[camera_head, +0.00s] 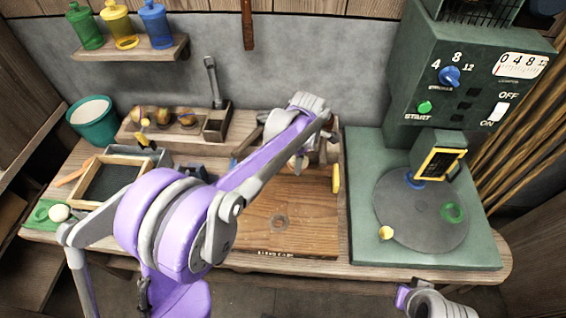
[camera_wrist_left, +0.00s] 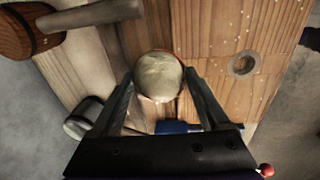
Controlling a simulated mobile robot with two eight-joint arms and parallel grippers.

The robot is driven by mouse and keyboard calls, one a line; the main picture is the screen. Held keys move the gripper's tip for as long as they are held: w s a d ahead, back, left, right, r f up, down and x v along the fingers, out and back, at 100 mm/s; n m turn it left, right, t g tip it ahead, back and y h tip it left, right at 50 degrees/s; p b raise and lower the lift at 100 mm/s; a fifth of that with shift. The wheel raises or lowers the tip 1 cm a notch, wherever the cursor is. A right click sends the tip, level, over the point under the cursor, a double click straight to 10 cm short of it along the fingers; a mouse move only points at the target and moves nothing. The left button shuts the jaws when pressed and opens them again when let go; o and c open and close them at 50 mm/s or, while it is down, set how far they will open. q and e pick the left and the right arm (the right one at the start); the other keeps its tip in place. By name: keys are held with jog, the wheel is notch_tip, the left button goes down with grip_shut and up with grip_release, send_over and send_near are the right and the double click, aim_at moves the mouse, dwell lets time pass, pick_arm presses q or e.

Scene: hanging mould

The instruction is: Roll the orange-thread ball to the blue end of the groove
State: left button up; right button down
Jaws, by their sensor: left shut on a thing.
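My left gripper (camera_wrist_left: 158,82) has its two fingers on either side of a pale cream ball (camera_wrist_left: 158,76) and is shut on it, over the wooden boards. A thin orange-brown edge shows at the ball's rim; I cannot make out a thread clearly. In the head view a tan ball (camera_head: 298,163) shows beneath my left wrist. I cannot make out the groove. My right arm's end (camera_head: 430,302) shows at the bottom right; its fingers are not clear.
A wooden board (camera_head: 300,205) with a round hole lies on the bench (camera_head: 240,262). A green machine (camera_head: 365,215) with a grey disc stands right.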

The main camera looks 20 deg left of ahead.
pick_arm(q)
jog(key=shift+w+d+r+h, duration=0.15)
jog(key=shift+w+d+h, duration=0.15)
jog(key=shift+w+d, duration=0.35)
jog(key=shift+s+a+f+b, duration=0.1)
jog(key=shift+s+f+b, duration=0.05)
jog(key=shift+f+b, duration=2.45)
jog(key=shift+f, duration=1.5)
jog(key=shift+f, duration=0.15)
jog(key=o, duration=1.3)
jog(key=shift+o, duration=0.2)
jog(key=r, duration=0.7)
jog(key=s+r+p, duration=0.1)
jog(key=r, duration=0.3)
